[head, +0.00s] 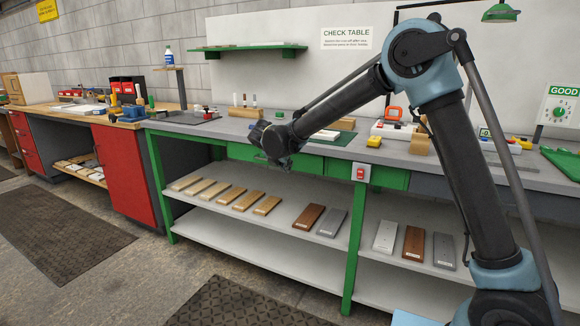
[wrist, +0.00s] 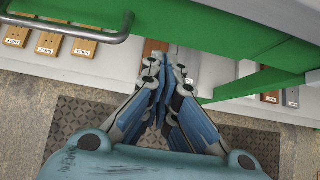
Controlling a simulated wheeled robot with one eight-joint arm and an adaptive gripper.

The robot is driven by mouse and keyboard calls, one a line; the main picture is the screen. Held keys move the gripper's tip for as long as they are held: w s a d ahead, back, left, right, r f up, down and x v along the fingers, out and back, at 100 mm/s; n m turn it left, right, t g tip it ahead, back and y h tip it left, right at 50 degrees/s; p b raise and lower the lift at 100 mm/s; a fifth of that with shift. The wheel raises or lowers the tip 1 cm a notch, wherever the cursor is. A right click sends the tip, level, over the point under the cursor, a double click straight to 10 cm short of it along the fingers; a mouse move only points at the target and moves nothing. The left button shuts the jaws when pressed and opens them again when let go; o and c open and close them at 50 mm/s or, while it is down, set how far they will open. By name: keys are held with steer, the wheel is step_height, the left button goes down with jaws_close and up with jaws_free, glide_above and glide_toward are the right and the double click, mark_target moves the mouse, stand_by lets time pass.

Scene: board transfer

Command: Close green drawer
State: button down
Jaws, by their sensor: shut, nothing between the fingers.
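The green drawer fronts sit under the grey worktop in the head view; one (head: 310,166) is right of my gripper (head: 284,162), another (head: 238,152) is left of it and partly hidden. In the wrist view a green front (wrist: 185,28) fills the top, with a grey bar handle (wrist: 80,35) at upper left. My gripper (wrist: 168,62) is shut and empty, its blue-padded fingers together just below the green front. Whether it touches the front, and how far any drawer stands out, I cannot tell.
A green table leg (head: 355,235) with a red switch (head: 361,172) stands to the right. A red cabinet (head: 125,175) is at left. The floor in front has dark mats (head: 65,240).

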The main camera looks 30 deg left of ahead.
steer(key=v, duration=1)
steer(key=w+d+r+m+g+h, duration=0.1)
steer(key=w+d+m, duration=0.25)
steer(key=d, duration=0.55)
steer(key=w+d+r+m+g, duration=0.1)
steer(key=w+d+r+m, duration=0.3)
steer(key=d, duration=0.6)
steer(key=d+f+m+g+h, duration=0.15)
steer(key=d+m, duration=0.65)
steer(key=d, duration=1.5)
steer(key=s+d+f+m+g, duration=0.1)
steer(key=s+d+f+m, duration=0.3)
steer(key=d, duration=0.6)
steer(key=s+d+f+m+g, duration=0.2)
steer(key=s+d+m, duration=0.4)
steer(key=d, duration=0.3)
steer(key=s+d+f+m+y, duration=0.2)
steer(key=s+d+f+m, duration=0.5)
steer(key=s+f+m, duration=0.3)
steer(key=shift+s+d+f, duration=0.2)
steer(key=shift+s+f, duration=0.2)
steer(key=shift+s, duration=1.55)
